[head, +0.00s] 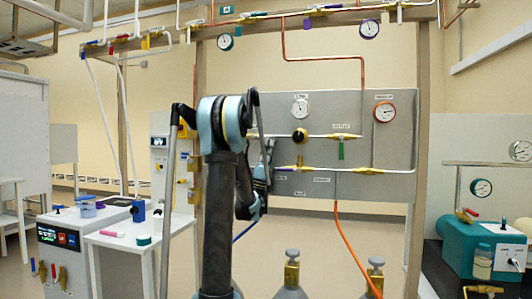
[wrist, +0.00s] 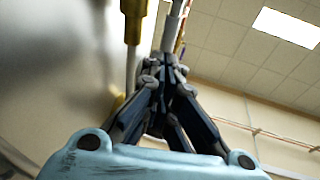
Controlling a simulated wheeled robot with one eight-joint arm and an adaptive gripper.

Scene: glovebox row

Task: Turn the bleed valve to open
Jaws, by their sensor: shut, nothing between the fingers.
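A grey panel (head: 345,94) carries gauges, silver pipes, brass fittings and small labels too blurred to read, so I cannot tell which valve is the bleed valve. A green handle (head: 341,150) hangs down from a fitting on the upper pipe. A purple handle (head: 284,168) lies along the lower pipe. A black round knob (head: 300,136) sits on the upper pipe. My gripper (head: 269,146) is at the panel's left edge, partly hidden by my arm. In the wrist view my gripper (wrist: 170,72) is shut and empty, close to a silver pipe (wrist: 174,25); contact is unclear.
A brass fitting (wrist: 134,22) is close at the left of my fingers. A white side table (head: 140,242) stands left, a teal pump (head: 490,245) right. Wooden posts (head: 418,170) flank the panel.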

